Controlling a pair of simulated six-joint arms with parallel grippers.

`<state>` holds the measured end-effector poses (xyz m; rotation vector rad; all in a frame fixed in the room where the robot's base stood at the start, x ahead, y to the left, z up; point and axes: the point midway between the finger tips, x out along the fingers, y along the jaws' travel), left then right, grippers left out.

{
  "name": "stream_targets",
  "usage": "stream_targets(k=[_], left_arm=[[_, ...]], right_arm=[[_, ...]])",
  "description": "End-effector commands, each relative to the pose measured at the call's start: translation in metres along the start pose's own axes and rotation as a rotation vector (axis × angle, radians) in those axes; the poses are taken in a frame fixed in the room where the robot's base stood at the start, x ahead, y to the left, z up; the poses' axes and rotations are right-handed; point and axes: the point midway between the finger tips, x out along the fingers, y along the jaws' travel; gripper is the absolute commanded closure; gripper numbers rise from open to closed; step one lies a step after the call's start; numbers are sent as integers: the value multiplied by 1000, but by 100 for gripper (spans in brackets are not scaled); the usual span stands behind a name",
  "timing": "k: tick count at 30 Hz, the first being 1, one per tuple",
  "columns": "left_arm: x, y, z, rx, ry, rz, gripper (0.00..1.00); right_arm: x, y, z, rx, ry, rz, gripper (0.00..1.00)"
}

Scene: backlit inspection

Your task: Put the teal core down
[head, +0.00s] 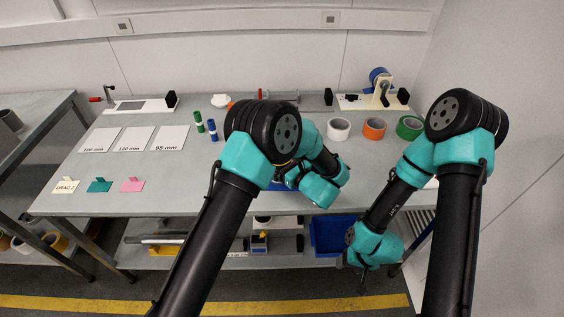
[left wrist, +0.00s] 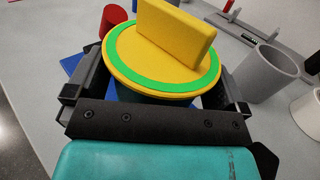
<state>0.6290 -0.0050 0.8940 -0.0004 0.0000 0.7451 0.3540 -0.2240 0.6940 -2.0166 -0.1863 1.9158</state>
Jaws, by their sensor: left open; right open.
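In the left wrist view a round yellow disc with a green ring and an upright yellow block (left wrist: 172,32) sits between the fingers of my left gripper (left wrist: 160,70). A dark teal-blue body (left wrist: 150,98) shows just below the disc; most of it is hidden, so I cannot be sure it is the teal core. The left fingers are open, one on each side. In the head view my left arm hides this spot. My right gripper (head: 360,264) is open and hangs low in front of the table's front edge, away from the objects.
A blue patch (left wrist: 74,66), a red cylinder (left wrist: 113,18) and a grey core (left wrist: 264,73) are close by. White (head: 339,128), orange (head: 374,128) and green (head: 410,126) rolls stand at right. Labelled white plates (head: 134,139) and small coloured cards (head: 99,186) lie at left.

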Motion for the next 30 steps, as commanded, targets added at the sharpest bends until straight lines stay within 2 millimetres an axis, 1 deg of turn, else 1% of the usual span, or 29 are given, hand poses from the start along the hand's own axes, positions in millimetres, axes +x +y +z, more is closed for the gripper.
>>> stream_targets(k=[2,5,12,15,18,22,30], left_arm=[[-1,0,-4,1,0,0,0],[-12,-1,-2,0,-1,-3,0],[-49,-1,-2,1,-1,-3,0],[-62,0,-3,0,0,-2,0],[-71,0,-3,0,0,-2,0],[-75,0,-3,1,0,0,0],[-75,0,-3,1,0,0,0]], right_arm=[[0,0,0,0,0,0,38],[0,0,0,0,0,0,38],[0,0,0,0,0,0,38],[0,0,0,0,0,0,38],[0,0,0,0,0,0,38],[0,0,0,0,0,0,38],[0,0,0,0,0,0,38]])
